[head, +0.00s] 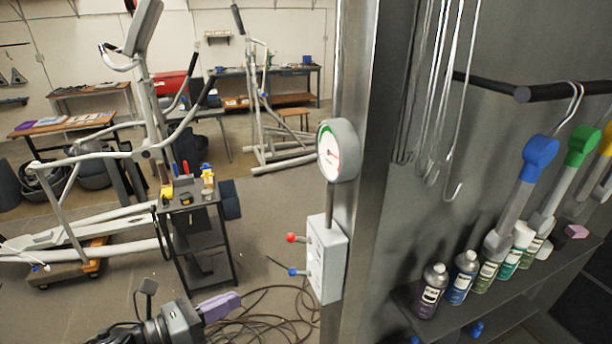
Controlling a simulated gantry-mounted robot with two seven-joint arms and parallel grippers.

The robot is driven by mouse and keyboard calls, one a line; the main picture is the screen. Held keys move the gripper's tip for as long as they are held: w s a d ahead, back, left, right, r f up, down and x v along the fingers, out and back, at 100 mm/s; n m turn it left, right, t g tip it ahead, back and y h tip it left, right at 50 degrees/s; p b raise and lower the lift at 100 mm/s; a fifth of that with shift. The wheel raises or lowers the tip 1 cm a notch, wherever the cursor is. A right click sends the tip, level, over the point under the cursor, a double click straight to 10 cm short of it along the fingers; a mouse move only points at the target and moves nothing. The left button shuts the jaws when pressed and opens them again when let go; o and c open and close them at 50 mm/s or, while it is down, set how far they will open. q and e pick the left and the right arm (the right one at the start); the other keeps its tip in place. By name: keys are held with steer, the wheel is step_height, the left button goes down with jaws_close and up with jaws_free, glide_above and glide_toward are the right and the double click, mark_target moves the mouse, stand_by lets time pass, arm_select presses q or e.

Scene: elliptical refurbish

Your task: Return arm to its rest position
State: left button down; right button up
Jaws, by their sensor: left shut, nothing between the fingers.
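My left gripper (222,305) is at the bottom of the head view, left of centre. Its purple fingers are shut and empty, pointing right and slightly up. It is in open space, apart from anything I can see it touch. My left arm is cut off by the bottom edge of the picture. My right gripper does not show.
A metal post (360,150) carries a round gauge (339,151) and a box with red and blue levers (327,258). A tool cart (203,240) and elliptical machine (150,150) stand left. Cables (265,318) lie behind the gripper. A shelf with bottles (431,290) is right.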

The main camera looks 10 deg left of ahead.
arm_select(q)
steer(key=s+d+f+n+t+y, duration=0.1)
steer(key=s+d+f+n+y, duration=0.2)
steer(key=f+n, duration=0.35)
steer(key=s+d+f+n+t, duration=0.1)
steer(key=s+d+f+n, duration=0.35)
steer(key=f+n, duration=0.2)
steer(key=s+a+f+n+g+y, duration=0.4)
steer(key=s+f+n+g, duration=0.3)
steer(key=n, duration=0.6)
steer(key=s+a+f+n+g+y, duration=0.3)
steer(key=s+f+n+g+y, duration=0.15)
steer(key=s+n, duration=0.6)
step_height(320, 180, up, 16)
steer(key=w+n+p, duration=0.2)
steer(key=p, duration=1.4)
steer(key=shift+r+t+h+p, duration=0.2)
steer(key=shift+t+h+p, duration=0.15)
steer(key=shift+h, duration=0.1)
steer(key=shift+a, duration=0.1)
